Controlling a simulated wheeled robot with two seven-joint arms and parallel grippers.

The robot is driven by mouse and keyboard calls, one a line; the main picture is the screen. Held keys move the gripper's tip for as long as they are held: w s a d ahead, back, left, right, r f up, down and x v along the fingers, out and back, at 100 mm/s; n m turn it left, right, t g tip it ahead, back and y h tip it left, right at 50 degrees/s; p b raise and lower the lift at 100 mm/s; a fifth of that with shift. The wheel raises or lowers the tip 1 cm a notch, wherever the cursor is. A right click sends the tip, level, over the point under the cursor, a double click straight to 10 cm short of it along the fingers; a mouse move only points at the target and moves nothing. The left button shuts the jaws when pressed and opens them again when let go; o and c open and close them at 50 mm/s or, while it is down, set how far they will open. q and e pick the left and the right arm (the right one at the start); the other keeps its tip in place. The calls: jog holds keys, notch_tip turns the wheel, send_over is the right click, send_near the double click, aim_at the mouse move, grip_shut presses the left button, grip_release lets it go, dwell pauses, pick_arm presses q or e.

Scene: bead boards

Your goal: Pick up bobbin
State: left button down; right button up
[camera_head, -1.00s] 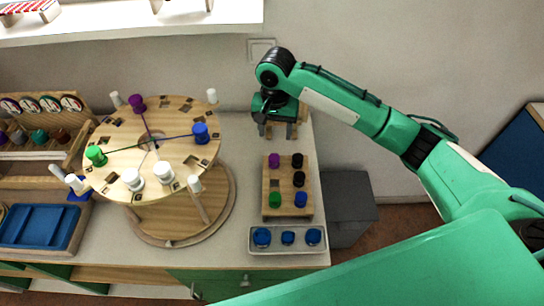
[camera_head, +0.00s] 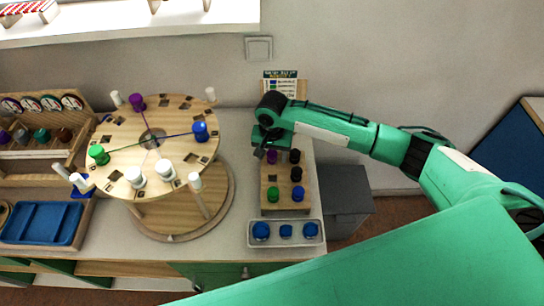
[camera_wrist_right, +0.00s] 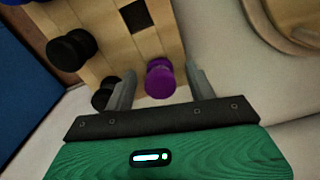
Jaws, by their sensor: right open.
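A purple bobbin (camera_head: 272,157) stands on the wooden bobbin board (camera_head: 268,178), with black bobbins (camera_head: 295,156), a green one (camera_head: 272,194) and a blue one (camera_head: 298,194) on the same board. My right gripper (camera_head: 261,152) is open just above the board's back left corner, pointing down. In the right wrist view the purple bobbin (camera_wrist_right: 160,78) appears between the two spread fingers; I cannot tell whether they touch it. The head view shows the purple bobbin partly hidden by the gripper. My left gripper is out of view.
A tray of blue pieces (camera_head: 286,244) lies in front of the board. A round wooden carousel (camera_head: 150,120) with bobbins, pegs and threads stands to the left. A card on a stand (camera_head: 281,84) is behind the gripper. A grey bin (camera_head: 345,200) is to the right.

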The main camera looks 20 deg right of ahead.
jog(key=c, duration=1.1)
jog(key=shift+r, duration=0.1)
